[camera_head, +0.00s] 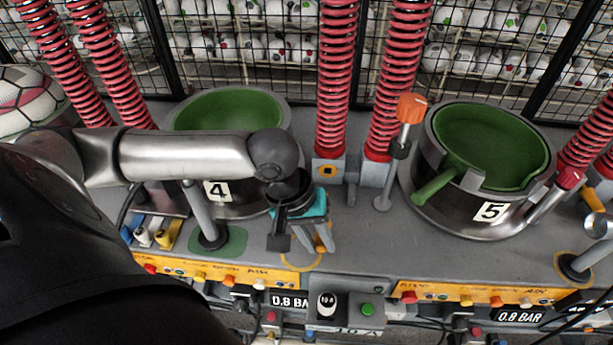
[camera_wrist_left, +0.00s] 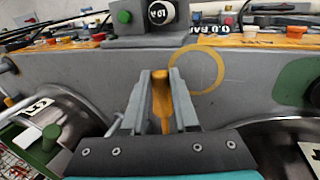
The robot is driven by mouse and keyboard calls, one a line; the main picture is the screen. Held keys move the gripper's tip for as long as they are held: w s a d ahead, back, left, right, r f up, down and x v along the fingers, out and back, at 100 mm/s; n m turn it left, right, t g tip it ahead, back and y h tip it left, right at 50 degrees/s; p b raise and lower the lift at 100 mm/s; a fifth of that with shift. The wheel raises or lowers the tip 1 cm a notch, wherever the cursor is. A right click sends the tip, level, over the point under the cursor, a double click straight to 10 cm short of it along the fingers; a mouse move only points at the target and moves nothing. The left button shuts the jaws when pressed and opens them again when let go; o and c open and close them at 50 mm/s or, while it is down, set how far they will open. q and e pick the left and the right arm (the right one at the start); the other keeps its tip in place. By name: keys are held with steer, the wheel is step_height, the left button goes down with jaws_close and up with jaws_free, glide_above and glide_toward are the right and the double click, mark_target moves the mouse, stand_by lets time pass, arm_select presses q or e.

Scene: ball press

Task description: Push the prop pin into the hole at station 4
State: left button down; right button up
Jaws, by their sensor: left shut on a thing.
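The orange-yellow prop pin (camera_wrist_left: 162,100) stands between the two grey fingers of my left gripper (camera_wrist_left: 160,118) in the left wrist view. My left gripper is shut on it. In the head view, my left gripper (camera_head: 324,245) points down over the bench, right of the "4" label and in front of the spring posts. Only a little of the pin (camera_head: 319,243) shows there. A grey block at the foot of a red spring post has a yellow-framed dark opening (camera_head: 328,171), behind and apart from the gripper. I cannot tell whether this is the station 4 hole.
The green-lined bowl of station 4 (camera_head: 228,105) is partly behind my left arm. The station 5 bowl (camera_head: 490,142) and an orange-knobbed lever (camera_head: 411,108) stand to the right. A painted yellow ring (camera_wrist_left: 197,70) marks bare bench near the gripper. A control box (camera_head: 346,307) sits at the front edge.

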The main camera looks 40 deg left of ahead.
arm_select(q)
steer(key=shift+d, duration=0.15)
steer(key=shift+r+p, duration=0.1)
steer(key=shift+p, duration=0.85)
steer(key=shift+w+a+p, duration=0.2)
steer(key=shift+w+a, duration=0.3)
steer(key=shift+w, duration=0.3)
steer(key=shift+w+a+p, duration=0.2)
steer(key=shift+w+a, duration=0.35)
steer(key=shift+w, duration=0.3)
steer(key=shift+w+a+p, duration=0.2)
steer(key=shift+w+a, duration=0.3)
steer(key=shift+w, duration=0.3)
steer(key=shift+p, duration=0.7)
steer(key=shift+p, duration=0.75)
